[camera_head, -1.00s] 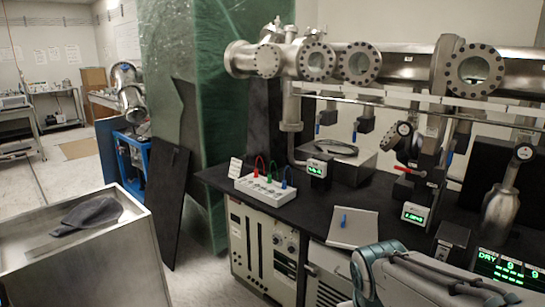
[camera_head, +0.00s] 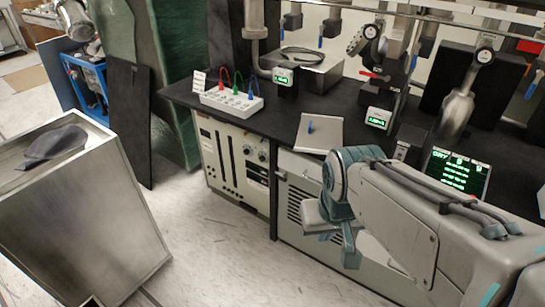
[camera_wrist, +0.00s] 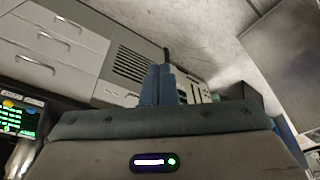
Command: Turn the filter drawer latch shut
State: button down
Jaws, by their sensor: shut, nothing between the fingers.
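My gripper (camera_head: 350,258) is in front of the grey bench cabinet, with its fingers together and empty. In the wrist view the two blue fingers (camera_wrist: 159,75) stand side by side, pointing towards the cabinet front. That cabinet front has a louvred panel (camera_head: 294,205) and a small dark handle-like part (camera_head: 281,174) at its upper left. A dark upright piece (camera_wrist: 166,54) shows just beyond the fingertips in the wrist view, beside the louvres (camera_wrist: 132,64). I cannot tell for sure which part is the filter drawer latch. My arm covers part of the cabinet front.
The black benchtop (camera_head: 285,117) above carries a white box with coloured leads (camera_head: 231,99), a clipboard-like sheet (camera_head: 318,136) and green displays. A metal cart (camera_head: 85,215) with a dark cloth stands at left. The floor (camera_head: 220,255) between is clear.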

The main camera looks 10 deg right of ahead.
aim_at(281, 176)
jog(key=u, duration=0.3)
jog(key=i, duration=1)
jog(key=u, duration=0.55)
